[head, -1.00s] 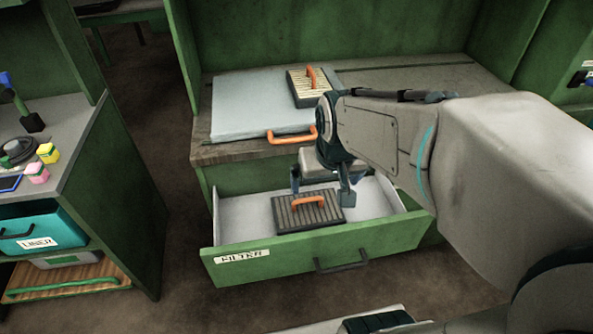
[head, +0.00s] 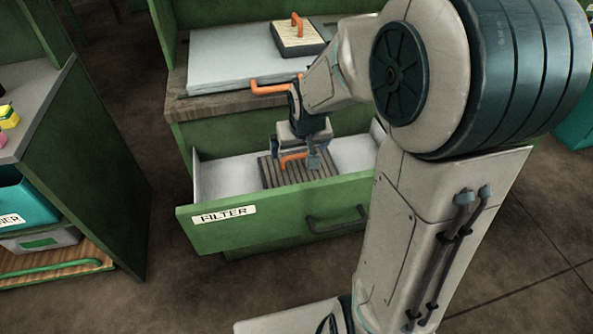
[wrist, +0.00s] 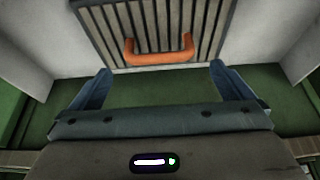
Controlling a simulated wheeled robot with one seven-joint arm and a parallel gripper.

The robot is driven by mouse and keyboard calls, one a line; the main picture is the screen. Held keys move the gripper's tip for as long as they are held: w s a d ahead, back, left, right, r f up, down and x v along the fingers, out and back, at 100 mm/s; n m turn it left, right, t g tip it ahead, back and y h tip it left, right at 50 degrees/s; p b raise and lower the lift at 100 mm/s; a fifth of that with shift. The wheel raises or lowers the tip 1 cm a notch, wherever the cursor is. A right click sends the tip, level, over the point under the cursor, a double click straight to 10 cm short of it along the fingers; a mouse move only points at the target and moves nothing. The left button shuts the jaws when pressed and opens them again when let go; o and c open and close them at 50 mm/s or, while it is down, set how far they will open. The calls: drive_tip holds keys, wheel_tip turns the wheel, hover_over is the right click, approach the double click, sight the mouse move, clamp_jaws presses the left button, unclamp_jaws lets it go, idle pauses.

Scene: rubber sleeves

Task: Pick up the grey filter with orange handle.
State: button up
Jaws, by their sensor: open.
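The grey filter (head: 325,173) has dark ribs and an orange handle (head: 289,161). It lies in the open drawer labelled FILTER (head: 225,232). My gripper (head: 298,162) is over the filter in the head view, its fingers near the handle and partly covering it. In the wrist view the gripper (wrist: 160,82) is open with nothing between its fingers. The filter (wrist: 205,22) and its orange handle (wrist: 160,55) show just beyond the fingertips, with the handle lying across the gap between them.
On the worktop above, a pale flat case (head: 225,60) has an orange handle, and a second filter with a cream face (head: 296,36) sits on it. The drawer's walls surround the gripper. A shelf with a teal bin (head: 25,200) stands at left.

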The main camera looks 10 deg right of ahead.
sight(298, 155)
drive_tip(key=b+x, duration=0.1)
drive_tip(key=x, duration=0.4)
drive_tip(key=shift+f+b, duration=0.35)
drive_tip(key=shift+f, duration=0.1)
drive_tip(key=c, duration=1.3)
drive_tip(key=shift+r, duration=0.15)
